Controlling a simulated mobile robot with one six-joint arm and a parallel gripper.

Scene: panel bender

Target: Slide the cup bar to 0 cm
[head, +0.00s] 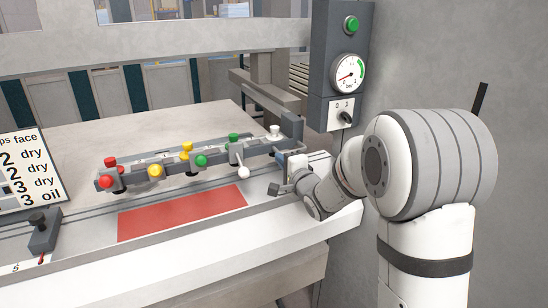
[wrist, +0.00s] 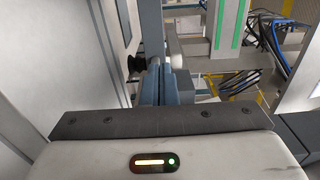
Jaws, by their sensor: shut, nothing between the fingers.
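The cup bar (head: 205,158) is a long grey bar above the bench. It carries red, yellow, green and white suction cups along its length. A lever with a white ball knob (head: 243,172) hangs from it near its right part. My gripper (head: 278,189) is low at the right end of the bar, to the right of the ball knob and apart from it. In the wrist view my gripper's fingers (wrist: 162,84) are together with nothing between them. A black round part (wrist: 136,63) and a pale cylinder (wrist: 182,48) lie beyond the fingers; I cannot tell what they are.
A red sheet (head: 182,213) lies on the bench in front of the bar. A grey clamp block (head: 44,232) stands on a rail at the left, by a mark 5. A panel with gauge and switch (head: 345,80) hangs above my arm. A cup chart (head: 25,170) is at far left.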

